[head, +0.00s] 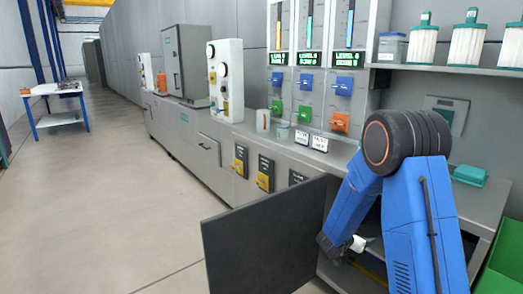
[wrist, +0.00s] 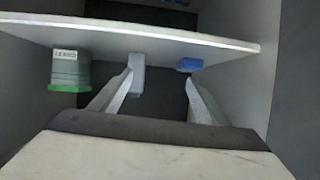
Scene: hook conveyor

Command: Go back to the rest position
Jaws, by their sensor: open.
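My gripper (wrist: 160,84) is open in the wrist view, its two pale fingers spread apart with nothing seen between the tips. It points into an open cabinet, below or level with a pale shelf (wrist: 215,42). In the head view my blue arm bends down to the cabinet opening. There my gripper (head: 352,243) shows only in part beside the dark open door (head: 262,240), and its fingertips are hard to make out.
Inside the cabinet, a grey canister with a green base (wrist: 68,70) stands left, and a small blue thing (wrist: 189,65) lies near the right finger. The counter (head: 318,155) runs above the cabinet. A green bin (head: 503,262) stands right; the floor (head: 110,210) at left is clear.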

